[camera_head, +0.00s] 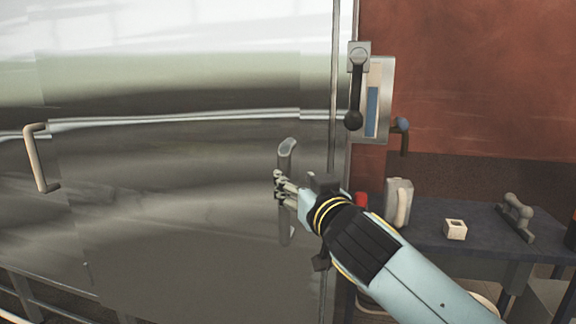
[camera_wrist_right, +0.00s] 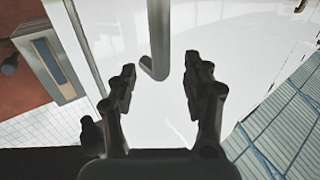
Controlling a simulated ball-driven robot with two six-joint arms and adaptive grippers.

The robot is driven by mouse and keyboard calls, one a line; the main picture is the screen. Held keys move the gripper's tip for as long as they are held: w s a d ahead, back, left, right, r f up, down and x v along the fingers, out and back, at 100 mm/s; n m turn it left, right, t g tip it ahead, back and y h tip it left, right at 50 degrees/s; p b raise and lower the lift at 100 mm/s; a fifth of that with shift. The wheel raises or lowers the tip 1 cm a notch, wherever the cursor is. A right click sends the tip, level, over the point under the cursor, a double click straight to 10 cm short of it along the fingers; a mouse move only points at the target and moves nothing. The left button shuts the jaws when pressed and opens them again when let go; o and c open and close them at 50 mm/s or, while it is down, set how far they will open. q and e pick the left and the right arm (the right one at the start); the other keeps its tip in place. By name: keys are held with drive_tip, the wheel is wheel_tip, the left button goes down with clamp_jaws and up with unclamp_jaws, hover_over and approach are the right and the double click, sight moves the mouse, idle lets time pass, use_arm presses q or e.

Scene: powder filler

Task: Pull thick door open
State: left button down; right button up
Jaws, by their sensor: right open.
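The thick door is a large, polished metal panel (camera_head: 160,220) filling the left of the head view; it looks closed against its frame. A grey vertical bar handle (camera_head: 287,148) stands near its right edge, partly hidden by my gripper. My right gripper (camera_head: 279,185) is open in front of this handle. In the right wrist view, the handle's bent end (camera_wrist_right: 157,68) appears between the open fingers of the right gripper (camera_wrist_right: 160,76). I cannot tell whether they touch it. My left gripper is not in view.
A beige handle (camera_head: 36,160) is on the panel's left. A black lever (camera_head: 355,90) is mounted by the door's right edge. A dark table (camera_head: 470,230) at right holds a grey jug-like container (camera_head: 398,203), a small white box (camera_head: 455,229) and a grey tool (camera_head: 517,216).

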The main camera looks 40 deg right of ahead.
sight(287, 172)
drive_tip(key=p+x, duration=0.1)
drive_tip(key=x, duration=0.5)
drive_tip(key=shift+w, duration=0.2)
drive_tip(key=shift+w+d, duration=0.1)
drive_tip(key=shift+w, duration=0.45)
clamp_jaws()
drive_tip(key=shift+f, duration=0.1)
drive_tip(key=shift+w+f, duration=0.1)
drive_tip(key=shift+w, duration=0.1)
